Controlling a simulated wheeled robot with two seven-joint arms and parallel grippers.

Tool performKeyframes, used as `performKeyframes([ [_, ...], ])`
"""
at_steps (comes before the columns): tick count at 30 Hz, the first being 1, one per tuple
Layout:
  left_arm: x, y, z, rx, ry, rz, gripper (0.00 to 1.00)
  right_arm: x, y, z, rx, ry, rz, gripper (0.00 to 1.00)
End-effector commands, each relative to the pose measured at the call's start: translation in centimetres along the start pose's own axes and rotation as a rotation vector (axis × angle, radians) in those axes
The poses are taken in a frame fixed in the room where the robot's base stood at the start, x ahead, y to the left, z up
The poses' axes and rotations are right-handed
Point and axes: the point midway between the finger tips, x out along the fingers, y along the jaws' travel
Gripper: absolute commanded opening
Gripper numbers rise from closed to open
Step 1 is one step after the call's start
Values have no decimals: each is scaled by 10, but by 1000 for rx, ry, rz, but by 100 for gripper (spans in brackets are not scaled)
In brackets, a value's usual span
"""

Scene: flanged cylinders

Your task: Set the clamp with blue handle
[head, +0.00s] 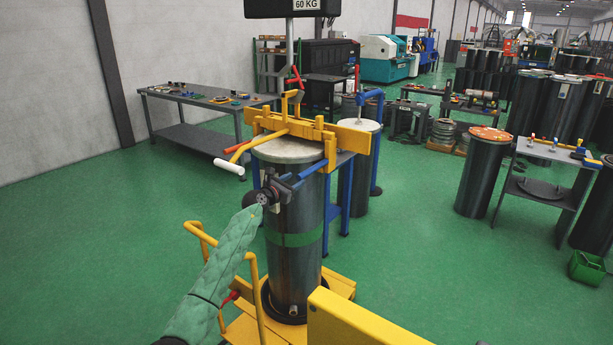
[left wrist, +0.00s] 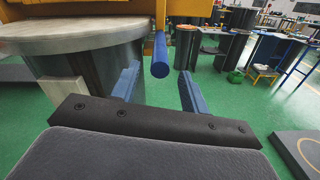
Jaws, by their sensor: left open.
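A yellow clamp frame (head: 290,127) sits across the top of a dark flanged cylinder (head: 296,240) with a pale lid. Its levers include a white-tipped one (head: 229,167) and an orange-tipped one. The blue handle (left wrist: 160,70) shows in the left wrist view, hanging down from a yellow bar with its round end towards the camera. My right gripper is out of view.
The cylinder stands on a yellow wheeled base (head: 245,329). A second cylinder (head: 357,185) with a blue stand is close behind. A workbench (head: 200,130) is at the back left, a small tool table (head: 545,180) at right. Green floor between is free.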

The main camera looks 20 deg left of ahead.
Motion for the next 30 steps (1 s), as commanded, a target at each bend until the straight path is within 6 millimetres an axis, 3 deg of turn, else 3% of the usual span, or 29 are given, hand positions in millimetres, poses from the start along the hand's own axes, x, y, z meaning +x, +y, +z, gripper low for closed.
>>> performKeyframes([
  [9, 44, -1, 2, -8, -1, 0, 45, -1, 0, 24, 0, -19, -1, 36],
  [15, 64, 0, 0, -8, 0, 1, 45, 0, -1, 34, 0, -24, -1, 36],
  [28, 71, -1, -1, -6, 0, 0, 45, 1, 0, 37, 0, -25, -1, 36],
  [30, 71, -1, -1, -6, 0, 0, 33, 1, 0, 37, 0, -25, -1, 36],
])
